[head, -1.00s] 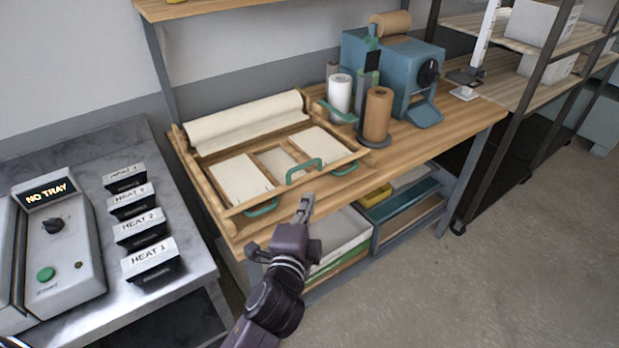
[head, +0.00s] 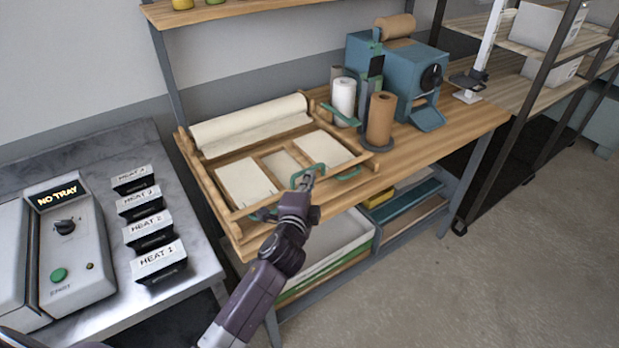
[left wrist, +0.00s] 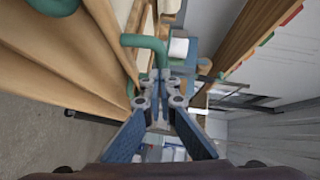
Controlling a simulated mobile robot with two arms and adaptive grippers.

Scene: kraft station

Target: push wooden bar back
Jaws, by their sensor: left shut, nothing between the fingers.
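The wooden bar (head: 250,207) lies across the front of a wooden frame on the bench, with a green handle (head: 296,176) standing up at its middle. In the left wrist view the handle (left wrist: 150,44) shows just beyond my fingertips, with brown wood on the left. My left gripper (head: 308,180) is shut and empty, right at the handle and in front of part of it. I cannot tell whether it touches the handle or the bar. My right gripper is in neither view.
Pale sheets in trays (head: 247,183) lie behind the bar, and a white roll (head: 250,124) lies at the back. A brown roll (head: 381,118) and a blue machine (head: 395,75) stand to the right. A heater unit (head: 68,235) stands on the left table.

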